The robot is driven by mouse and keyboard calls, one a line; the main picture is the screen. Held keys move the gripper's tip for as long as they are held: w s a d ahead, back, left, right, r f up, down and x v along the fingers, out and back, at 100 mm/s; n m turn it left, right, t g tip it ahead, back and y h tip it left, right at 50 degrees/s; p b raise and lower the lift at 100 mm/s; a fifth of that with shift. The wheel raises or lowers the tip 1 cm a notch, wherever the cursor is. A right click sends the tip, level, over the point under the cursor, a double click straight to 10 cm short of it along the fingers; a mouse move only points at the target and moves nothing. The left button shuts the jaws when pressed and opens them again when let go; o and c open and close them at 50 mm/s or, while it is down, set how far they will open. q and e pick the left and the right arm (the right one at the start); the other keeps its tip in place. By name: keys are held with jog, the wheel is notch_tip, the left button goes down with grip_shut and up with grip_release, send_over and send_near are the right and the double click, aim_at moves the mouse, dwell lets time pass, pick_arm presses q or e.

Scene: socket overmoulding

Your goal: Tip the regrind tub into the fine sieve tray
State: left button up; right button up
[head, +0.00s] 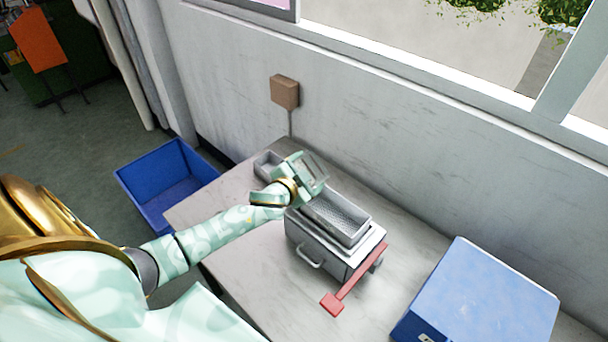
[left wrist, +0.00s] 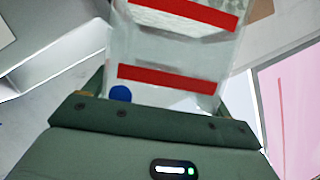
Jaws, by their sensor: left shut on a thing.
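My left gripper (head: 301,176) is shut on the regrind tub (head: 316,168), a clear, see-through container, held in the air at the back of the table. In the left wrist view the tub (left wrist: 172,50) shows two red bands and a blue dot (left wrist: 120,93); pale speckled material shows through its far part. The tub looks tilted in the head view. A grey tray with a speckled, mesh-like floor (head: 335,216) sits on a grey metal box, just right of and below the tub. Whether it is the fine sieve is not clear. My right gripper is out of view.
The grey box (head: 309,256) has a front handle and a red lever (head: 346,288) at its right. A small grey tray (head: 266,164) is behind my gripper. A blue box (head: 480,295) stands right; a blue bin (head: 167,185) is left of the table. The wall is close behind.

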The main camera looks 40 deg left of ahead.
pick_arm(q)
jog(key=shift+d+f+m+b, duration=0.15)
jog(key=shift+d+m+b, duration=0.1)
jog(key=shift+m+b, duration=0.1)
jog(key=shift+s+d+r+m+t+y+b, duration=0.1)
jog(key=shift+d+r+m+t+y+b, duration=0.25)
jog(key=shift+d+m, duration=0.3)
jog(key=d+r+m+t+y+b, duration=0.2)
jog(key=d+m+b, duration=0.3)
jog(key=m, duration=0.4)
jog(key=shift+s+d+r+t, duration=0.3)
jog(key=shift+s+d+t, duration=0.15)
jog(key=shift+d+t, duration=0.3)
